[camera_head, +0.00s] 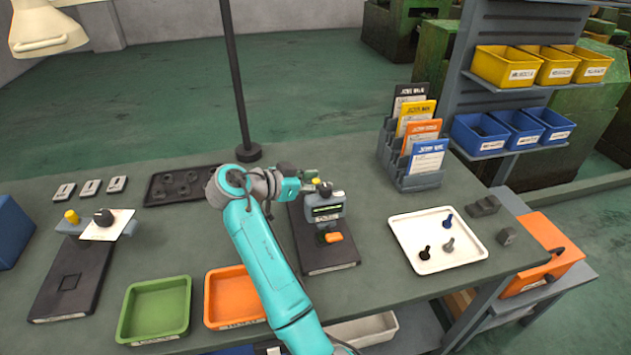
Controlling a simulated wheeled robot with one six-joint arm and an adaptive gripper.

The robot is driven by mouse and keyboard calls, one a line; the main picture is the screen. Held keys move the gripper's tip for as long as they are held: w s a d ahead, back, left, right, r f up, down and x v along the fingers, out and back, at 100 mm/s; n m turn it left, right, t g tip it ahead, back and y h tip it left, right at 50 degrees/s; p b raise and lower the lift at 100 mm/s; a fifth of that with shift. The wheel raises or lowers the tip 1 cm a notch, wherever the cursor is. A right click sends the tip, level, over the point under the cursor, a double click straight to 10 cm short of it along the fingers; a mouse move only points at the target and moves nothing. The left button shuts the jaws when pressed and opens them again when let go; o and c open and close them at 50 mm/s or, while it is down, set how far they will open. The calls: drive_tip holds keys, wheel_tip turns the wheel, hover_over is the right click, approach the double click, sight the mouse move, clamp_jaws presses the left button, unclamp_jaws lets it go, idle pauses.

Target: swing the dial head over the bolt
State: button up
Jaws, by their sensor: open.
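A gauge stand (324,262) with a black base stands at the middle of the bench. I cannot tell which is the dial head. No bolt shows clearly under either head.
Green (155,309) and orange (232,297) bins line the front. A card rack (412,180) and a black post (236,90) stand behind.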

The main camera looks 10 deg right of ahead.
drive_tip(key=shift+a, duration=0.1)
drive_tip(key=v, duration=1.2)
drive_tip(key=shift+f, duration=0.1)
